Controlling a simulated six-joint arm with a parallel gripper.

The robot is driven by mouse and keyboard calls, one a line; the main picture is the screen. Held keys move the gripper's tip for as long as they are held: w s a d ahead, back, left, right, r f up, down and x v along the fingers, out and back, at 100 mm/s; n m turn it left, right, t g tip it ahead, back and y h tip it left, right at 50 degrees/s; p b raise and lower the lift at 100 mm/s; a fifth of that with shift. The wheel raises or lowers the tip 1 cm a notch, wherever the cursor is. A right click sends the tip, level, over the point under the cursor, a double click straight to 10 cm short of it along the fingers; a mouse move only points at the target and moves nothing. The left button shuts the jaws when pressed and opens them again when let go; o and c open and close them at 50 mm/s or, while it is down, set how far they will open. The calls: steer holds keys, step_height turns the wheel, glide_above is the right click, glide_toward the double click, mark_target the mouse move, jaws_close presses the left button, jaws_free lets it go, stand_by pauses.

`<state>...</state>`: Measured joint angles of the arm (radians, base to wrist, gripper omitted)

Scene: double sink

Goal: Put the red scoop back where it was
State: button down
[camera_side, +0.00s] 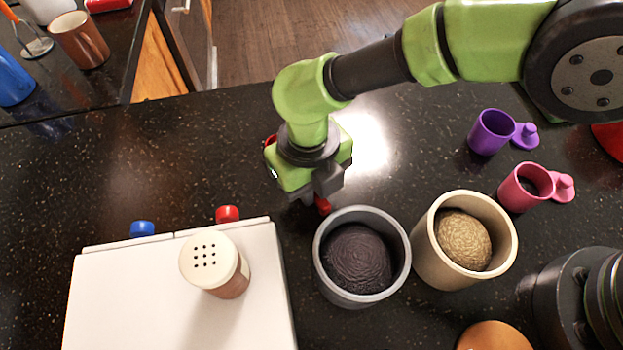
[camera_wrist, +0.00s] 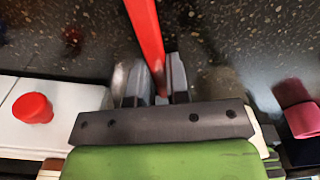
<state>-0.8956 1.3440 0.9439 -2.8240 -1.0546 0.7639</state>
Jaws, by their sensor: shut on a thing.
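My gripper (camera_side: 318,194) is above the dark counter, just behind the grey pot. It is shut on the red scoop (camera_wrist: 147,35), whose long red shaft passes between the fingers (camera_wrist: 152,85) in the wrist view. In the side view a small red end of the scoop (camera_side: 323,206) shows below the jaws, close to the grey pot's rim. Most of the scoop is hidden behind my gripper, and I cannot tell whether it touches the pot.
The grey pot (camera_side: 317,262) holds dark contents; a beige pot (camera_side: 425,262) holds tan contents. A white box (camera_side: 110,300) with blue and red knobs carries a shaker (camera_side: 212,262). Purple (camera_side: 492,132) and pink (camera_side: 522,188) cups stand right. The counter behind the box is clear.

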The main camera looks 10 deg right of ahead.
steer(key=shift+f, duration=0.15)
steer(key=c, duration=1.1)
jaws_free()
step_height(320, 180, up, 12)
steer(key=shift+w+a, duration=0.15)
steer(key=shift+w, duration=0.15)
